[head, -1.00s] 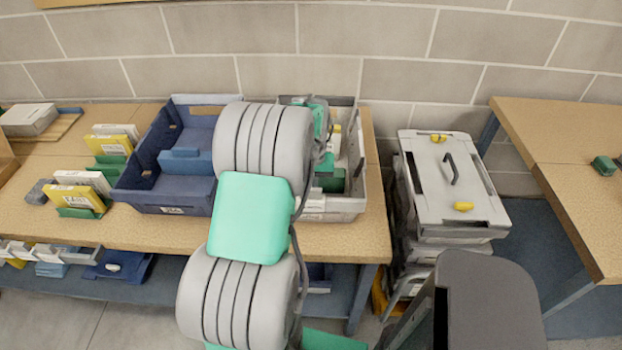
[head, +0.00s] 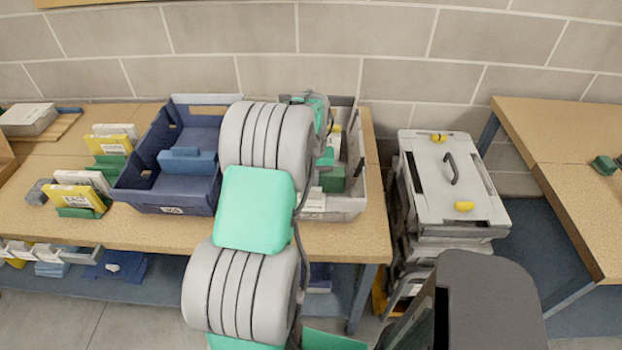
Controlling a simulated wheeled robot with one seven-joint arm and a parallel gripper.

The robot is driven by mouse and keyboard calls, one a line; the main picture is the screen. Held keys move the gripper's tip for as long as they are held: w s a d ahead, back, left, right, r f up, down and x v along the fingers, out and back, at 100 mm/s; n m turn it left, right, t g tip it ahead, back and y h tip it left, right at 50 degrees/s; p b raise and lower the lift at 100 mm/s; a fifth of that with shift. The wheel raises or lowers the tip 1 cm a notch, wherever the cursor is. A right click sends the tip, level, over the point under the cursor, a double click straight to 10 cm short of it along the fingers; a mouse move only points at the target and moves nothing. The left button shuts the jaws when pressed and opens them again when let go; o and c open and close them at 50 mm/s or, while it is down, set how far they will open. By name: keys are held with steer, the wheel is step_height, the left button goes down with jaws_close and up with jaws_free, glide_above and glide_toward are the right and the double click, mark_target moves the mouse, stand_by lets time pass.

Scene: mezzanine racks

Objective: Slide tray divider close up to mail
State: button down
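A grey tray (head: 345,205) stands on the wooden table, partly hidden behind my arm. Inside it a dark green divider or block (head: 333,181) shows to the right of my arm. White and yellow mail pieces (head: 336,137) show farther back in the tray. Whether the divider touches the mail is not clear. My gripper (head: 325,150) is over or in the grey tray. Its fingertips are mostly hidden by my arm and too small to judge. A blue tray (head: 165,196) with a blue divider (head: 187,161) stands to the left.
Yellow and white mail pieces stand in green holders (head: 80,212) at the table's left. Stacked grey crates with a lidded top (head: 440,190) stand right of the table. Another wooden table (head: 565,150) is at the far right. A block wall closes the back.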

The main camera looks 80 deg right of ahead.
steer(key=shift+w+d, duration=0.25)
steer(key=shift+d, duration=0.85)
steer(key=shift+w+d, duration=0.25)
steer(key=shift+d, duration=0.85)
steer(key=shift+w+d, duration=0.25)
steer(key=shift+d, duration=0.85)
steer(key=shift+w+d, duration=0.25)
steer(key=shift+d, duration=0.85)
steer(key=shift+a, duration=0.1)
steer(key=shift+s+a, duration=0.2)
steer(key=shift+a, duration=0.45)
step_height(320, 180, up, 13)
steer(key=p, duration=0.7)
steer(key=shift+p, duration=0.3)
